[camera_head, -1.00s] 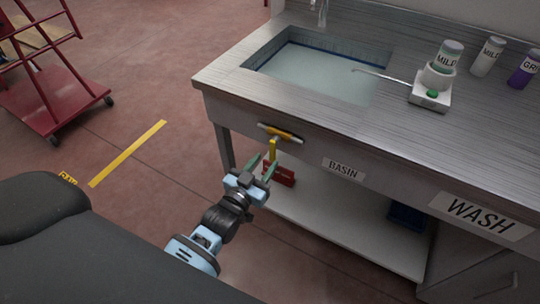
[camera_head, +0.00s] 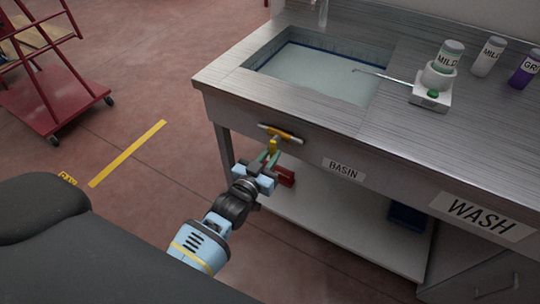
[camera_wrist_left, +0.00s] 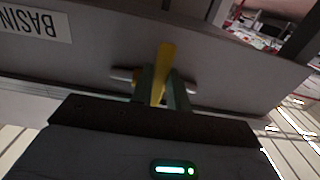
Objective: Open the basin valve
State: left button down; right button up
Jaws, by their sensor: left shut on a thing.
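The basin valve (camera_head: 281,132) is on the front panel of the wash bench, below the basin (camera_head: 325,72) and left of the BASIN label (camera_head: 344,169). Its yellow handle (camera_head: 272,146) hangs downward from a horizontal silver-and-yellow body. My left gripper (camera_head: 270,157) is shut on the handle's lower part. In the left wrist view the yellow handle (camera_wrist_left: 166,55) stands between the two greenish fingers of the gripper (camera_wrist_left: 163,85). The basin holds pale liquid. My right gripper is not in view.
A red object (camera_head: 284,176) is behind my gripper, beneath the bench. A lower shelf (camera_head: 335,228) holds a blue container (camera_head: 408,217). A scale (camera_head: 431,95) and bottles stand on the bench top. A red cart (camera_head: 50,80) is at the far left.

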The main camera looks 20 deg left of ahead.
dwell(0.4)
pick_arm(q)
jog(key=m, duration=0.2)
jog(key=a+m+p, duration=0.1)
jog(key=m, duration=0.1)
jog(key=a+m, duration=0.1)
jog(key=m, duration=0.1)
jog(key=shift+r, duration=0.25)
dwell(0.6)
jog(key=c, duration=1.4)
grip_release()
jog(key=shift+o, duration=0.2)
jog(key=shift+p, duration=0.3)
jog(key=s, duration=0.7)
jog(key=shift+s+a, duration=0.35)
